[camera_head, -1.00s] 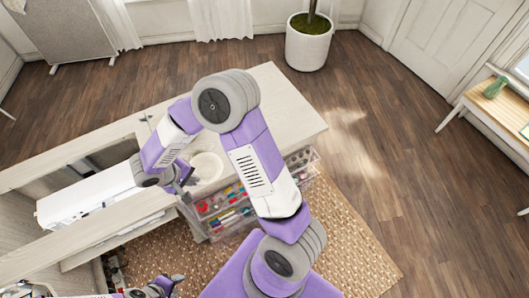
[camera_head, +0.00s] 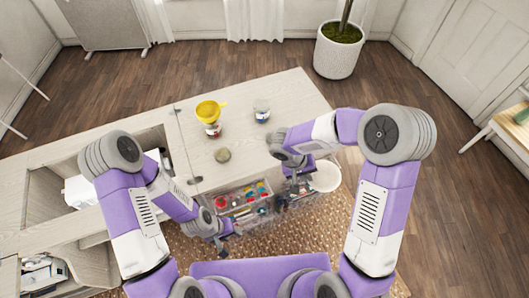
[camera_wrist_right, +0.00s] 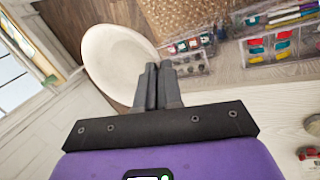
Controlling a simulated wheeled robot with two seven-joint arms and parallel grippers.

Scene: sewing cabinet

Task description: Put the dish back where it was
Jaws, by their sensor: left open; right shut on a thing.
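The cream-white round dish (camera_head: 326,177) is in my right gripper (camera_head: 297,186), off the front edge of the cabinet top and above the rug side. In the right wrist view the dish (camera_wrist_right: 112,62) is tilted, with its rim at the shut fingers (camera_wrist_right: 157,85). My left gripper (camera_head: 222,246) is open and empty, low in front of the clear drawers.
A yellow funnel (camera_head: 208,110) on a jar and a small glass jar (camera_head: 261,112) stand on the cabinet top. Clear drawers of coloured sewing supplies (camera_head: 240,200) sit under its front edge. A potted plant (camera_head: 338,52) stands behind on the floor.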

